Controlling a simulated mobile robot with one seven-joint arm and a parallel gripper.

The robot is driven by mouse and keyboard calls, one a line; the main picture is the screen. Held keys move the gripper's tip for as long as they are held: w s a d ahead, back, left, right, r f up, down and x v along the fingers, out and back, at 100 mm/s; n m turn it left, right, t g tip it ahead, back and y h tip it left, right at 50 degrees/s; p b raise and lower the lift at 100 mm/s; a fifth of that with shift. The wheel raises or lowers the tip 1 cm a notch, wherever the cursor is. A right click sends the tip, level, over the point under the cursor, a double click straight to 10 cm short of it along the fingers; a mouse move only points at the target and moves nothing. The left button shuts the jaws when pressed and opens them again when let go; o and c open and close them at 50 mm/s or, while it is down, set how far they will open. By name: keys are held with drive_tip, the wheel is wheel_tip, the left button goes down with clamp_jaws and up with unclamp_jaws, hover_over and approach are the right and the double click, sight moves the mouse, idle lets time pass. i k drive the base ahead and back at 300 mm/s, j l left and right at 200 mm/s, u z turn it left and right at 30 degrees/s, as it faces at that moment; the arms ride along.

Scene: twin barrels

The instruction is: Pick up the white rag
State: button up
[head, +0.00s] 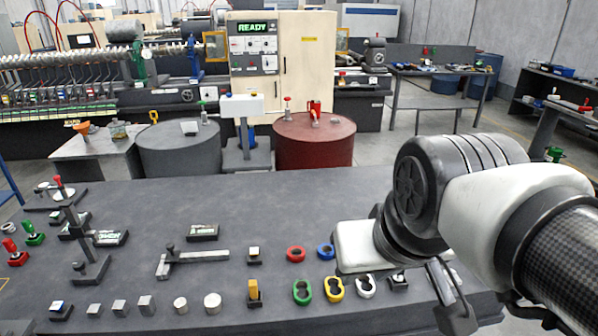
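A small whitish flat item (190,128) lies on top of the grey barrel (180,152), behind the bench. It may be the white rag, but it is too small to tell for sure. The red barrel (315,145) stands to the right of it. My gripper (455,305) hangs over the right front part of the dark workbench, far from both barrels. Part of it is hidden behind my arm and whether its fingers are apart is unclear. I see no cloth in it.
The dark workbench (150,215) holds gauges, metal blocks and coloured rings (302,291). A white box on a stand (241,106) rises between the barrels. A red item (314,108) and valves stand on the barrels. The bench's middle back is clear.

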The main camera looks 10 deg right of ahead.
sight(458, 282)
drive_tip(key=z, duration=1.25)
drive_tip(key=i+l+u, duration=0.1)
drive_tip(key=i+l, duration=0.6)
drive_tip(key=i+l+u, duration=0.1)
drive_tip(key=i+l, duration=0.55)
drive_tip(key=l, duration=0.15)
